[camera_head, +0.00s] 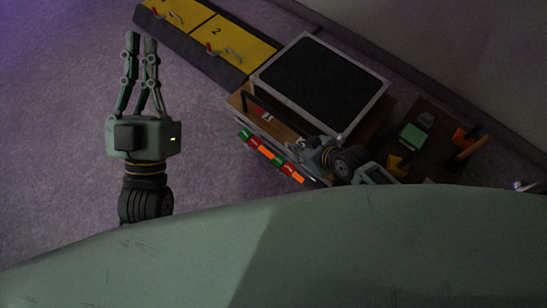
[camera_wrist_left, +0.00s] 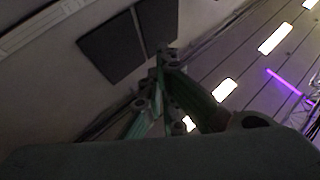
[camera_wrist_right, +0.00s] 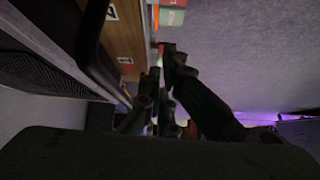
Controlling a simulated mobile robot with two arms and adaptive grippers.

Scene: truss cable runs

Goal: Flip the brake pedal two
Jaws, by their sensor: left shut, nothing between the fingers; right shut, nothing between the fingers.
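A yellow plate marked 2 (camera_head: 235,48) lies on a dark base at the top of the head view. A small red and grey lever (camera_head: 222,51) sits on it, which looks like pedal two. My left gripper (camera_head: 141,42) points up in the head view, left of and apart from the plates, shut and empty. It also shows in the left wrist view (camera_wrist_left: 165,60), with no pedal there. My right gripper (camera_head: 308,148) is by the front of a wooden cabinet, its fingers partly hidden in the head view. It shows shut and empty in the right wrist view (camera_wrist_right: 165,60).
A second yellow plate (camera_head: 178,12) is beside plate 2. A brown board (camera_head: 430,120) with coloured pieces stands right. Open floor (camera_head: 60,130) lies left.

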